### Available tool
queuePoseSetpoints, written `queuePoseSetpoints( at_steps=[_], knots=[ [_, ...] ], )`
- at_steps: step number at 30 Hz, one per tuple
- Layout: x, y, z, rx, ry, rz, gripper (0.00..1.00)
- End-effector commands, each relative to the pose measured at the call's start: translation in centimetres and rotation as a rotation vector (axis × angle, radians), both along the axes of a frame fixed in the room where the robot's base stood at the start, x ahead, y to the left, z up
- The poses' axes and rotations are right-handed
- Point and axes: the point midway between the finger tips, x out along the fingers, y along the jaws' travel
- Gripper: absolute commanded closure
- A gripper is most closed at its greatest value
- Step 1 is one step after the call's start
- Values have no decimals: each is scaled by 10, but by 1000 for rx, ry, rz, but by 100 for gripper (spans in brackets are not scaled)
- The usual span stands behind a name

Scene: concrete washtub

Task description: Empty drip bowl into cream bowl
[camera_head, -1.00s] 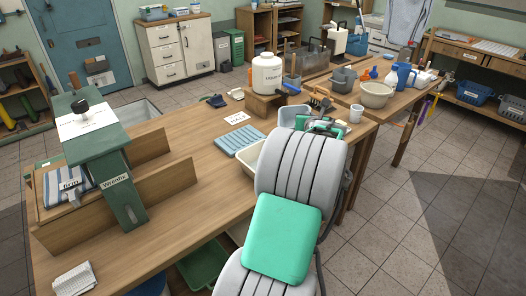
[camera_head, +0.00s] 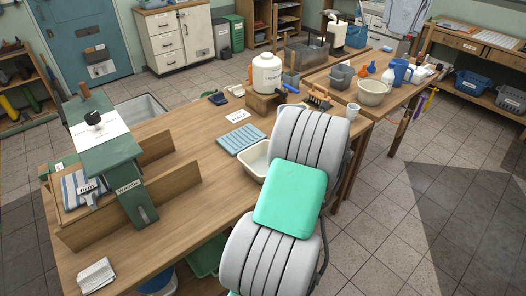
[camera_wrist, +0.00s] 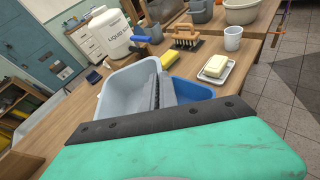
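The cream bowl (camera_head: 374,93) is round and stands on the right-hand bench; it also shows at the top of the wrist view (camera_wrist: 240,13). A pale grey-blue tub (camera_wrist: 117,91), which I take for the drip bowl, is right in front of my gripper (camera_wrist: 164,88) in the wrist view. A grey, dark-edged finger part crosses the tub's opening. I cannot tell whether the fingers are closed on its wall.
A white liquid-soap jug (camera_head: 267,72) with a blue tap stands on a wooden block. A brush (camera_wrist: 187,38), a white mug (camera_wrist: 233,38) and a butter-coloured block on a dish (camera_wrist: 216,68) are near the tub. A cream rectangular basin (camera_head: 254,159) sits beside my arm.

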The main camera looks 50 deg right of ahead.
Motion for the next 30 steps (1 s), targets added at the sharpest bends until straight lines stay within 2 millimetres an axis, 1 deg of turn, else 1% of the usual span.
queuePoseSetpoints(
  at_steps=[1,18,23,30],
  knots=[
    [0,0,7,6,-3,-1,100],
    [0,0,5,76,-40,-1,100],
    [0,0,0,79,-43,0,100],
    [0,0,0,79,-43,0,100]
  ],
)
